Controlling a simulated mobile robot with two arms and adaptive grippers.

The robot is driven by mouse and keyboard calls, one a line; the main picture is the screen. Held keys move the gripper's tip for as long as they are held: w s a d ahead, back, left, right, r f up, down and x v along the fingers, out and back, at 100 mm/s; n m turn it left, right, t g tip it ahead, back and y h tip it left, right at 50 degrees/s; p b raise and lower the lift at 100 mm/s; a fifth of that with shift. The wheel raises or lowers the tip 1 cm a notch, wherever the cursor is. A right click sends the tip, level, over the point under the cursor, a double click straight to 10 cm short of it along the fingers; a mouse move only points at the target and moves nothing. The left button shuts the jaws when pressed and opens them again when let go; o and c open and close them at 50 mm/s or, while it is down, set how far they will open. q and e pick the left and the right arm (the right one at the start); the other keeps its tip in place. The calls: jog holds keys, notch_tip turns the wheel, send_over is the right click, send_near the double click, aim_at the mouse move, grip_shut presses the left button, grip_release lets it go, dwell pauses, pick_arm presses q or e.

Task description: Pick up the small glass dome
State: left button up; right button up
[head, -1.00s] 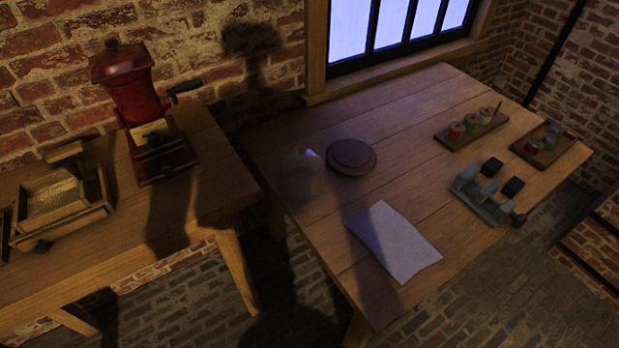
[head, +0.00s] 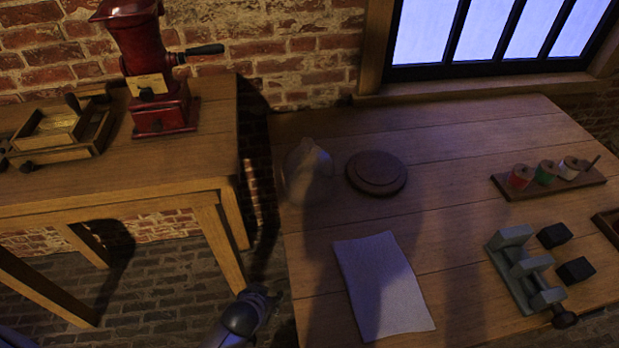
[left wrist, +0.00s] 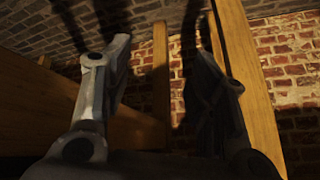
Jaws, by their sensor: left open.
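The small clear glass dome (head: 308,172) stands on the left end of the right-hand wooden table (head: 450,225), left of a round dark wooden base (head: 376,173). It is faint and see-through, with a rounded top. My left gripper (head: 266,297) is low at the bottom of the head view, below and in front of the dome and apart from it. In the left wrist view, its two fingers (left wrist: 158,75) are spread with nothing between them; table legs and brick lie beyond. The dome does not show there. My right gripper is not in view.
A white sheet (head: 385,285) lies in front of the round base. A grey clamp-like fixture (head: 525,270), black blocks (head: 575,271) and a spool rack (head: 548,180) are at right. A red grinder (head: 155,90) stands on the left table (head: 150,170); a gap separates the tables.

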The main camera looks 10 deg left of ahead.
pick_arm(q)
jog(key=w+r+n+t+b, duration=0.1)
jog(key=w+r+t+b, duration=0.25)
jog(key=r, duration=0.75)
jog(key=t, duration=0.8)
send_near(307, 147)
jog(key=r, duration=0.1)
jog(key=shift+h, duration=0.3)
jog(key=w, duration=0.5)
jog(key=shift+w+a+r, duration=0.1)
jog(key=shift+w+r, duration=0.1)
jog(key=shift+w, duration=0.2)
jog(key=shift+w+a+f, duration=0.1)
jog(key=shift+w+f, duration=0.1)
jog(key=shift+w, duration=0.75)
jog(key=shift+w+f, duration=0.25)
jog(key=shift+w, duration=0.75)
jog(key=shift+w+f, duration=0.2)
jog(key=shift+w, duration=0.75)
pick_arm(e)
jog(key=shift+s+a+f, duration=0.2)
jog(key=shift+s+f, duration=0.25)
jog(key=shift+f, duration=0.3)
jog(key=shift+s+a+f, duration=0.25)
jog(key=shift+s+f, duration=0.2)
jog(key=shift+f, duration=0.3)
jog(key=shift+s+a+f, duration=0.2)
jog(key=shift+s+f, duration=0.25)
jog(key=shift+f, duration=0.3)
